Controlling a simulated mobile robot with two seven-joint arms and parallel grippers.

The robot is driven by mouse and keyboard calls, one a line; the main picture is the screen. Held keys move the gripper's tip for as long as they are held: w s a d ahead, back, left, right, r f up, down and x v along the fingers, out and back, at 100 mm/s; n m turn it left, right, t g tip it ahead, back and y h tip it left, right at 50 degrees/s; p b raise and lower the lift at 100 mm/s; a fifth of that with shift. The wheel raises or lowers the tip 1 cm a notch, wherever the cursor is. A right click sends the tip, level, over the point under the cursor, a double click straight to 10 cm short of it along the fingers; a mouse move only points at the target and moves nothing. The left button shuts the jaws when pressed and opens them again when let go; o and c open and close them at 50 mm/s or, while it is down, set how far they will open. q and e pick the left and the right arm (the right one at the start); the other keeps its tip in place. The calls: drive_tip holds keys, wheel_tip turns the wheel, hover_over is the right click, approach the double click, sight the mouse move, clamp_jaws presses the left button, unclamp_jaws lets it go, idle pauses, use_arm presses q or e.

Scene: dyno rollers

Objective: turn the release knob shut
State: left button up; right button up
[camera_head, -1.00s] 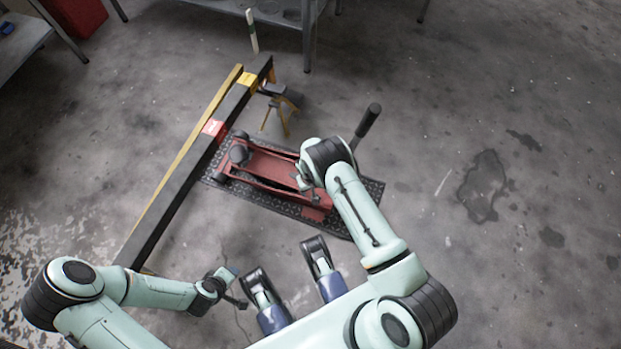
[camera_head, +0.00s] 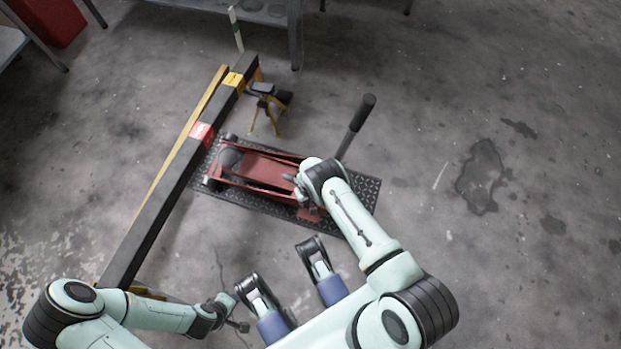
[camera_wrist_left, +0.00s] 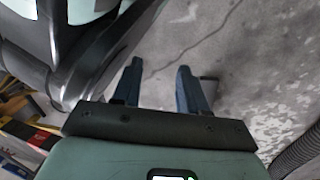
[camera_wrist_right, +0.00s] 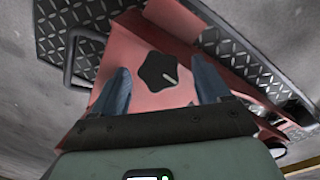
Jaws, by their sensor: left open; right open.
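The release knob (camera_wrist_right: 159,72) is a black lobed knob with a pale pointer line, on the red floor jack, in the right wrist view. The red floor jack (camera_head: 262,168) lies on a black tread-plate mat (camera_head: 365,189), its black-gripped handle (camera_head: 361,115) tilted up. My right gripper (camera_wrist_right: 160,88) is open, its blue fingers to either side of the knob in that view. I cannot tell how far the fingertips are from the knob. In the head view my right arm hides the knob. My left gripper (camera_wrist_left: 159,84) is open and empty over bare floor.
A long dark beam with red and yellow labels (camera_head: 165,205) lies left of the jack. A yellow and black stand (camera_head: 266,103) is behind the jack. A grey shelf (camera_head: 297,35) stands at the back. The floor on the right is clear.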

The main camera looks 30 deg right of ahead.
drive_tip(key=c, duration=1)
drive_tip(key=shift+d+m+y+b, duration=0.25)
drive_tip(key=shift+m+y+b, duration=0.5)
drive_tip(key=shift+m, duration=0.35)
drive_tip(key=shift+c, duration=0.2)
drive_tip(key=m+t+y+b, duration=0.1)
drive_tip(key=m+y, duration=0.1)
drive_tip(key=shift+s+d+m, duration=0.1)
drive_tip(key=shift+d+m, duration=0.05)
drive_tip(key=shift+m, duration=0.15)
drive_tip(key=shift+s+f+m+t+y+b, duration=0.1)
drive_tip(key=shift+m+t+y+b, duration=0.4)
drive_tip(key=shift+m, duration=0.4)
use_arm(q)
drive_tip(key=s+f+g, duration=0.2)
drive_tip(key=s+f, duration=0.1)
drive_tip(key=s, duration=0.3)
drive_tip(key=shift+s+a+f, duration=0.15)
drive_tip(key=shift+a+f, duration=0.15)
drive_tip(key=shift+a, duration=0.1)
use_arm(e)
drive_tip(key=shift+m+t+y, duration=0.25)
drive_tip(key=shift+m+t, duration=0.15)
drive_tip(key=shift+m, duration=0.3)
drive_tip(key=o, duration=1)
drive_tip(key=shift+o, duration=0.2)
drive_tip(key=shift+s, duration=0.1)
